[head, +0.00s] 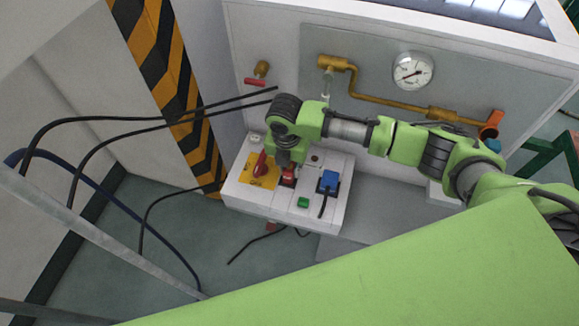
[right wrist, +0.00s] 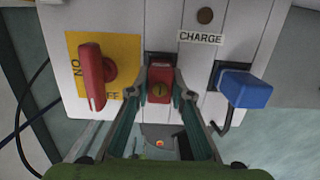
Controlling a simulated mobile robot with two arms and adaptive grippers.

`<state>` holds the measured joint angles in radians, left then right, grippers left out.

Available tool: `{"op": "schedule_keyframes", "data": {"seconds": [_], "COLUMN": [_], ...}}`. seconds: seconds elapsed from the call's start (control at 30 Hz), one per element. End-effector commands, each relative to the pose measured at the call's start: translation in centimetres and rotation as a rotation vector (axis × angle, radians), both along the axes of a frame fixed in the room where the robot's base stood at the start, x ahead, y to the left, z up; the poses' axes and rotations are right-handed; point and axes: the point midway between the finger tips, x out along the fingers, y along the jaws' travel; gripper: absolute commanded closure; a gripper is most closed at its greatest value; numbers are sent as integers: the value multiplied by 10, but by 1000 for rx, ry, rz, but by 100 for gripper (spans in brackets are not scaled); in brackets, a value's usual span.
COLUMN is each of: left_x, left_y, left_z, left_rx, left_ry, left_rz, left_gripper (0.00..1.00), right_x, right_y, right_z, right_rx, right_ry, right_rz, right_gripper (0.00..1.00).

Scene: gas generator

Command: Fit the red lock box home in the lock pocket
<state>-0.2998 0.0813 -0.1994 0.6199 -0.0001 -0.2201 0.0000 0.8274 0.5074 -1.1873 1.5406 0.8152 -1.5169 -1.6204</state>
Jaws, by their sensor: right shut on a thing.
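My left gripper is not in view.
A red rotary switch (right wrist: 95,75) on a yellow plate is close on the left. A blue plug (right wrist: 245,89) with a cable is on the right, below and beside the CHARGE label (right wrist: 200,38). A green button (head: 303,203) is on the panel's front. Black cables hang at the left.

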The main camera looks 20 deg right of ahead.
Motion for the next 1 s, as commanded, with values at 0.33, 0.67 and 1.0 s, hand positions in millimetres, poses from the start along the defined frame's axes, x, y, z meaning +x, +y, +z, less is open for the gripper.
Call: {"op": "schedule_keyframes", "data": {"seconds": [0.33,0.67,1.0], "left_x": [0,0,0], "left_y": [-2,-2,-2], "left_z": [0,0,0], "left_rx": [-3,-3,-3], "left_ry": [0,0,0], "left_rz": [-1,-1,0], "left_gripper": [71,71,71], "right_x": [0,-2,-9], "right_y": [0,3,8], "right_z": [0,32,100], "right_rx": [1,2,2], "right_ry": [1,-4,-1], "right_rz": [0,1,1], "right_gripper": [63,63,63]}}
